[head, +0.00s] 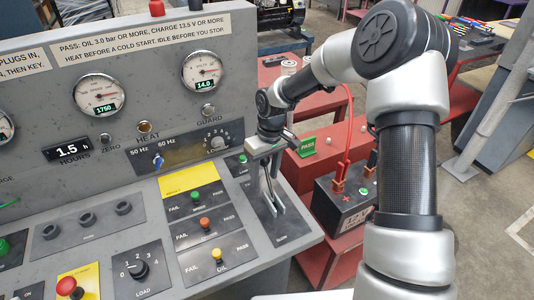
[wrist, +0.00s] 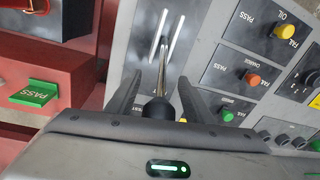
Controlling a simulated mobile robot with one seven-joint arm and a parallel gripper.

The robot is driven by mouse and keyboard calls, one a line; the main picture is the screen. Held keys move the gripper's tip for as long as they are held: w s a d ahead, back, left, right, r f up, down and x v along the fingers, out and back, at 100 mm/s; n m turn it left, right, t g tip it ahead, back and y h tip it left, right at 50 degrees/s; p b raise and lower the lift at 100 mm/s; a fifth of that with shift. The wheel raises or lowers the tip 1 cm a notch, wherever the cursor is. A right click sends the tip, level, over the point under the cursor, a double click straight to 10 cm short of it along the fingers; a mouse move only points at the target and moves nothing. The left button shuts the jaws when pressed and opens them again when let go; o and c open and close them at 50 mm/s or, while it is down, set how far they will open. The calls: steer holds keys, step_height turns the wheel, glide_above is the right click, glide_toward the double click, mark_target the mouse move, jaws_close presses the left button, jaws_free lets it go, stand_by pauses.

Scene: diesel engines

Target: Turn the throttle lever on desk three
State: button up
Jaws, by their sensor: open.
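The throttle lever stands in its slotted plate (head: 281,212) at the right end of the grey desk. In the wrist view its metal shaft (wrist: 162,72) and black knob (wrist: 158,109) show, with two pale slot lines (wrist: 177,38) beyond. My gripper (head: 267,165) is over the lever, pointing down. In the wrist view my gripper (wrist: 158,84) is open, with one dark finger on each side of the knob. A gap shows between the fingers and the knob. In the head view my gripper hides the knob.
Left of the lever are green, orange and yellow pass/fail switches (head: 204,223) and a load knob (head: 140,269). A battery (head: 345,198) with red cables and a green PASS sign (head: 307,147) on a red bench stand to the right. Gauges (head: 203,71) are on the upright panel.

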step_height(320, 180, up, 16)
steer(key=d, duration=0.1)
steer(key=shift+w+d+r, duration=0.15)
steer(key=shift+d, duration=0.15)
